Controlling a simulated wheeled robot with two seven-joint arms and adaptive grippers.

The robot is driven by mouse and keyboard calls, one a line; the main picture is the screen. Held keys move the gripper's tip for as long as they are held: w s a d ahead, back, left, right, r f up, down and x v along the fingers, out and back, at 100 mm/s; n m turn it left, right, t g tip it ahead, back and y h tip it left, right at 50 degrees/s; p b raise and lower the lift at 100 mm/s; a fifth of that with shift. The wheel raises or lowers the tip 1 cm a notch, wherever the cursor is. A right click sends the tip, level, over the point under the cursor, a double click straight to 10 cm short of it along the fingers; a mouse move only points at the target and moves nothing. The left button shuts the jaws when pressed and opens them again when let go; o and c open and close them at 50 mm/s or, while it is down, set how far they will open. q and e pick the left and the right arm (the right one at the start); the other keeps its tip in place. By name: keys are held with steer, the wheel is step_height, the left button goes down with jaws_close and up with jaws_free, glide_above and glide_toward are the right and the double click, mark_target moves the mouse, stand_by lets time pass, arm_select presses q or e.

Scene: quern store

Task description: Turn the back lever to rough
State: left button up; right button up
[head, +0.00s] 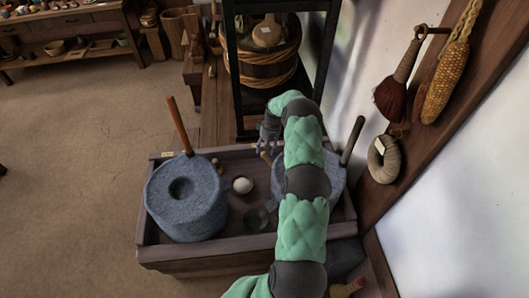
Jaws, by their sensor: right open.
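A wooden tray-like bench (160,254) holds two round stone querns. The left quern (180,215) is blue-grey with a hole in its top, and a brown wooden handle (179,126) slants up behind it. The right quern (333,172) is partly hidden by my right arm; a dark handle (352,140) rises at its right. A small light-brown peg (266,156) shows just below my right gripper (267,147), at the bench's back; I cannot tell whether they touch. I cannot tell for sure which part is the back lever or read its setting. My right gripper is open. My left gripper is out of view.
A pale ball (243,185) and a dark glassy bowl (257,219) lie between the querns. A black frame with a wooden tub (262,70) stands behind. A brush (393,95), corn cob (446,82) and ring (383,160) hang on the right wall. Open floor lies left.

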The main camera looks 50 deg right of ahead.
step_height(320, 180, up, 8)
steer(key=d, duration=0.1)
steer(key=shift+s+d+r, duration=0.15)
steer(key=shift+s, duration=0.15)
steer(key=shift+r, duration=0.1)
stand_by(0.4)
